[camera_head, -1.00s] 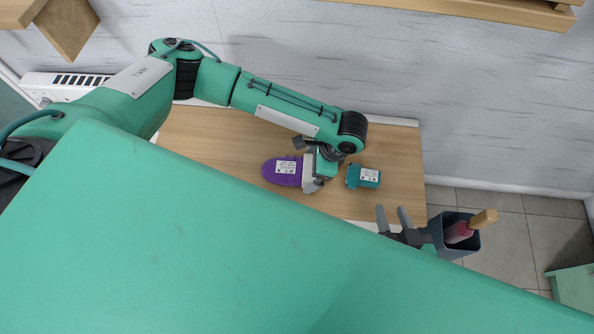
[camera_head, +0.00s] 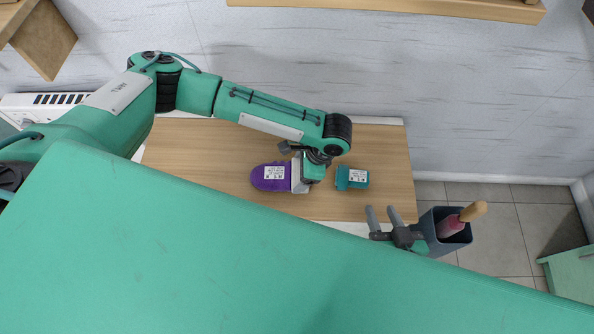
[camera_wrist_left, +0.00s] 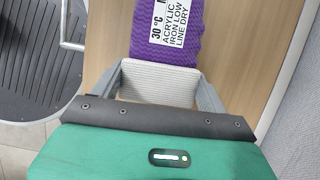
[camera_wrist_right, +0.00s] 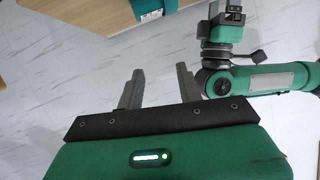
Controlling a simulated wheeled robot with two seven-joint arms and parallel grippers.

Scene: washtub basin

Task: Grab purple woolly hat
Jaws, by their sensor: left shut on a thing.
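The purple woolly hat (camera_head: 268,178) lies on the wooden tabletop, with a white care label facing up. In the left wrist view the purple knit (camera_wrist_left: 166,62) and its label show beyond the fingers. My left gripper (camera_head: 301,180) is at the hat's right end. Its two fingers (camera_wrist_left: 156,80) are shut on the hat's white ribbed band, one on each side. Whether the hat is lifted cannot be told. My right gripper (camera_head: 382,213) is open and empty near the table's front right corner; its spread fingers also show in the right wrist view (camera_wrist_right: 160,75).
A teal labelled item (camera_head: 352,179) lies just right of my left gripper. A dark container (camera_head: 430,233) holding a wooden-handled thing (camera_head: 460,218) is by my right gripper. The wooden table (camera_head: 385,150) is clear at both sides. A wall stands behind it.

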